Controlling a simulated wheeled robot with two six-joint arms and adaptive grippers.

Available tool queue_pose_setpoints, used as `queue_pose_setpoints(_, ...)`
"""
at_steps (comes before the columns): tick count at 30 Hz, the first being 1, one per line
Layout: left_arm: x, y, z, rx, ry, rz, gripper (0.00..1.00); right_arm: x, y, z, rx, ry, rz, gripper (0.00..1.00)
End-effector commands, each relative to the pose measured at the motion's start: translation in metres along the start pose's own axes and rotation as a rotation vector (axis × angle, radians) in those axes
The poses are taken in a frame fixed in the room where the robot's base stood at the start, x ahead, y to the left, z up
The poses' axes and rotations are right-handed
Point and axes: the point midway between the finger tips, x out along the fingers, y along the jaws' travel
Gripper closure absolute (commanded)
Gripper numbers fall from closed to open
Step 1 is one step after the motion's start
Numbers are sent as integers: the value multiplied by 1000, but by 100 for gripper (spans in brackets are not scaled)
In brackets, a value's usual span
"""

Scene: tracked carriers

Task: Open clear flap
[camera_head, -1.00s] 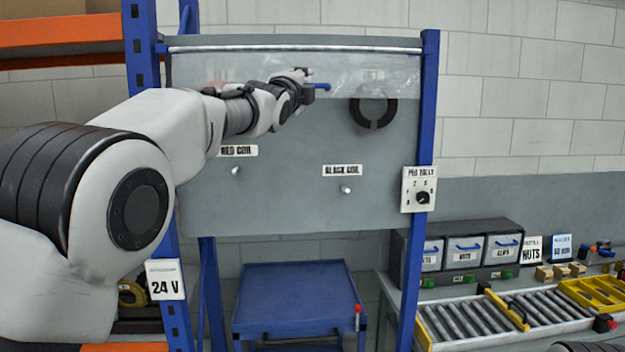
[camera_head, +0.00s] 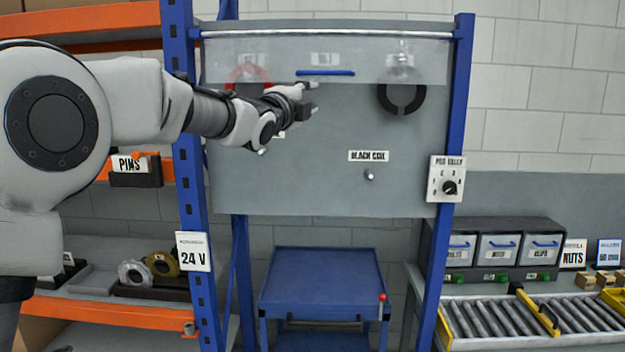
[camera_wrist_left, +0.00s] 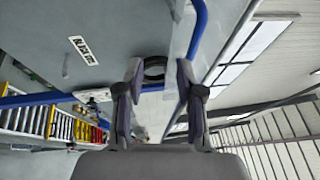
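The clear flap (camera_head: 345,52) hangs down from the bar across the top of the grey board, over the upper parts of the coils. Its blue handle (camera_head: 325,72) runs along its lower edge and also shows in the left wrist view (camera_wrist_left: 199,28). My left gripper (camera_head: 309,99) is open and empty just below the handle. In the left wrist view, the handle lies outside the open fingers (camera_wrist_left: 158,74), beside the right one; I cannot tell whether they touch. My right gripper is out of view.
A red coil (camera_head: 248,76) and a black coil (camera_head: 401,97) hang on the grey board (camera_head: 320,195). Blue posts (camera_head: 456,110) flank it. A blue cart (camera_head: 320,280) stands below, a roller conveyor (camera_head: 515,318) at right, and orange shelves (camera_head: 110,312) at left.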

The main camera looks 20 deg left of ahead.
Motion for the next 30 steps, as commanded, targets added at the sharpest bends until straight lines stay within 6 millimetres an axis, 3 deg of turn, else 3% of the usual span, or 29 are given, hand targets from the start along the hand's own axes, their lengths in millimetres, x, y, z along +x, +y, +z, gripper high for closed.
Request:
queue_pose_setpoints(1, 2, 15, -1, -1, 1, 14, 63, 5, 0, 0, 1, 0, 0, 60)
queue_pose_setpoints(12, 15, 103, -5, -14, 7, 112, 63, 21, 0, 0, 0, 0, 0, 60)
queue_pose_setpoints(18, 18, 142, -7, -19, 10, 158, 63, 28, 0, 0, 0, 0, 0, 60)
queue_pose_setpoints(22, 18, 154, -8, -21, 11, 174, 63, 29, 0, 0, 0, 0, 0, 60)
queue_pose_setpoints(30, 18, 157, -8, -21, 11, 177, 63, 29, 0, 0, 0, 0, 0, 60)
